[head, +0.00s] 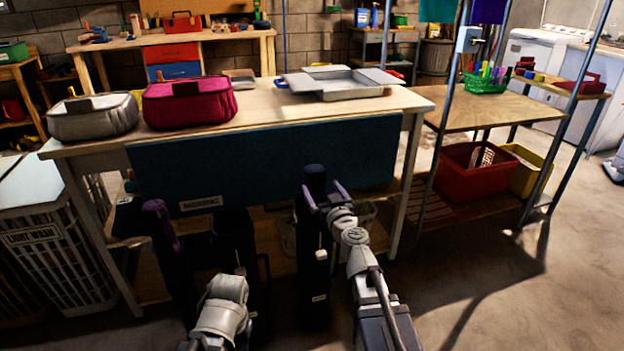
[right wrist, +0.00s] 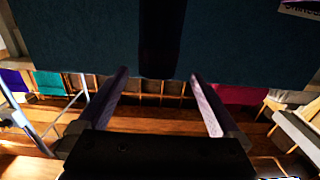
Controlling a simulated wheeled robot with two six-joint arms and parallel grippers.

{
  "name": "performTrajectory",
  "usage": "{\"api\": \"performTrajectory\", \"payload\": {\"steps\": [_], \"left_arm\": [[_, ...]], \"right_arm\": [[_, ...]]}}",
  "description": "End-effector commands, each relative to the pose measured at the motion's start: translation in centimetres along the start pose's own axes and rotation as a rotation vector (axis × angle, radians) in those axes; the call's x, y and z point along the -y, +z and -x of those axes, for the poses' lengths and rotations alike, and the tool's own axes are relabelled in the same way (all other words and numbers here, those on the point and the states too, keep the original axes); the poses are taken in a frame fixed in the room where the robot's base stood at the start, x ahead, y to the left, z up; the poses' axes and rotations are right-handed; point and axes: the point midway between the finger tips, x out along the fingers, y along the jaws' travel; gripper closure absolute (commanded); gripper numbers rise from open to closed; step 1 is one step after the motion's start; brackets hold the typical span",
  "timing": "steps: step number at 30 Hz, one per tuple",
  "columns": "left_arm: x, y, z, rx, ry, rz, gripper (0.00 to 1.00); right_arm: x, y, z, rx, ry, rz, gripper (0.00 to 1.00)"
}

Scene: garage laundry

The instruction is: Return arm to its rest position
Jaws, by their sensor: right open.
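My right arm reaches up from the bottom of the head view. Its gripper (head: 325,197) is in front of the teal panel on the near side of the table, below the tabletop. In the right wrist view the two fingers (right wrist: 158,92) stand wide apart with nothing held between them. A dark upright strip (right wrist: 160,38) shows beyond the fingertips, in front of the teal panel (right wrist: 70,40).
The table (head: 260,103) holds a grey bag (head: 92,118), a magenta bag (head: 190,103) and a grey tray (head: 335,82). A white laundry basket (head: 45,250) stands at left. A red bin (head: 475,170) sits on the right rack's lower shelf. Floor at lower right is clear.

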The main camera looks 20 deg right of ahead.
Motion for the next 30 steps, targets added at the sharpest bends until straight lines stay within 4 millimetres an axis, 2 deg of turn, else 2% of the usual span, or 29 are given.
{"api": "performTrajectory", "payload": {"steps": [2,5,8,9,13,16,19,22,27,30], "left_arm": [[0.0,0.0,0.0,0.000,0.000,0.000,0.50],[0.0,0.0,0.0,0.000,0.000,0.000,0.50],[0.0,0.0,0.0,0.000,0.000,0.000,0.50],[0.0,0.0,0.0,0.000,0.000,0.000,0.50],[0.0,0.0,0.0,0.000,0.000,0.000,0.50],[0.0,0.0,0.0,0.000,0.000,0.000,0.50],[0.0,0.0,0.0,0.000,0.000,0.000,0.50],[0.0,0.0,0.0,0.000,0.000,0.000,0.50],[0.0,0.0,0.0,0.000,0.000,0.000,0.50],[0.0,0.0,0.0,0.000,0.000,0.000,0.50]], "right_arm": [[1.4,0.3,0.1,0.012,-0.048,0.000,0.00],[4.8,1.5,0.6,0.069,-0.174,-0.003,0.00],[9.1,4.4,2.1,0.207,-0.333,-0.010,0.00],[10.6,6.0,3.0,0.285,-0.388,-0.015,0.00],[13.5,11.8,7.0,0.600,-0.485,-0.029,0.00],[13.5,15.9,10.7,0.862,-0.461,-0.036,0.00],[12.2,18.9,14.3,1.091,-0.370,-0.038,0.00],[10.3,20.8,17.6,1.281,-0.234,-0.037,0.00],[6.7,22.0,22.6,1.516,0.059,-0.024,0.00],[10.0,22.0,23.3,1.530,-0.011,0.055,0.00]]}}
